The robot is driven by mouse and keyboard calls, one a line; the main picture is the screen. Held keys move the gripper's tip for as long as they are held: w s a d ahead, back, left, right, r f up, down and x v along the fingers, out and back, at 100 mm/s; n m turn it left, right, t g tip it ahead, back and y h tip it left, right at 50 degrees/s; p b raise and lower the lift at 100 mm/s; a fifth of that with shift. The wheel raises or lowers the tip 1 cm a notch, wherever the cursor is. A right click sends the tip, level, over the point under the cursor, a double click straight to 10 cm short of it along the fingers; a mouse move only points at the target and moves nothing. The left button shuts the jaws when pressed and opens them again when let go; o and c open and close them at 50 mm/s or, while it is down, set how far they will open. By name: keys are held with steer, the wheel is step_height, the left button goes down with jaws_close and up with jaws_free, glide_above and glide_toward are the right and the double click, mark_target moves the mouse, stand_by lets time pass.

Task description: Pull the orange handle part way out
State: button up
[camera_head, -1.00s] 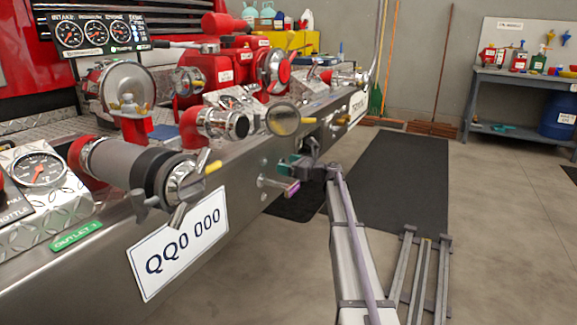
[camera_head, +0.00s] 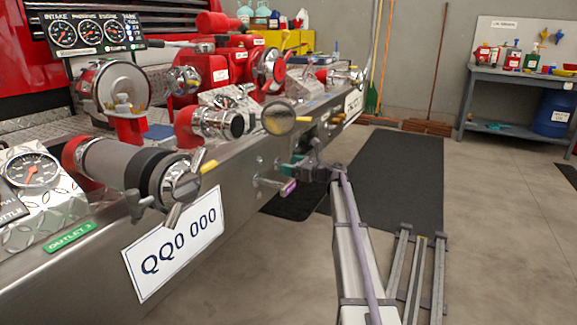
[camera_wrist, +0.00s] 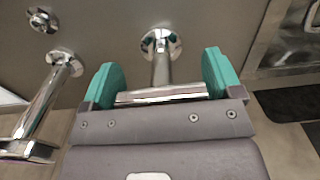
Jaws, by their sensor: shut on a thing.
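My gripper (camera_head: 299,166) is at the side of the steel bumper, with its green finger pads at a pull handle. In the wrist view my gripper (camera_wrist: 160,75) has one pad at each end of a chrome crossbar (camera_wrist: 160,95), which it holds. A short chrome stem (camera_wrist: 161,68) runs from the crossbar to a round flange on the bumper.
The bumper (camera_head: 225,185) carries a capped hose outlet (camera_head: 115,165), valves and a yellow-faced round cap (camera_head: 279,119). A plate reading QQ0 000 (camera_head: 172,243) hangs on its face. A dark mat (camera_head: 395,180) lies on the floor; a workbench (camera_head: 515,75) stands far right.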

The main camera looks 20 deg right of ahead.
steer(key=o, duration=1.1)
steer(key=v, duration=1)
steer(key=shift+s+d, duration=0.25)
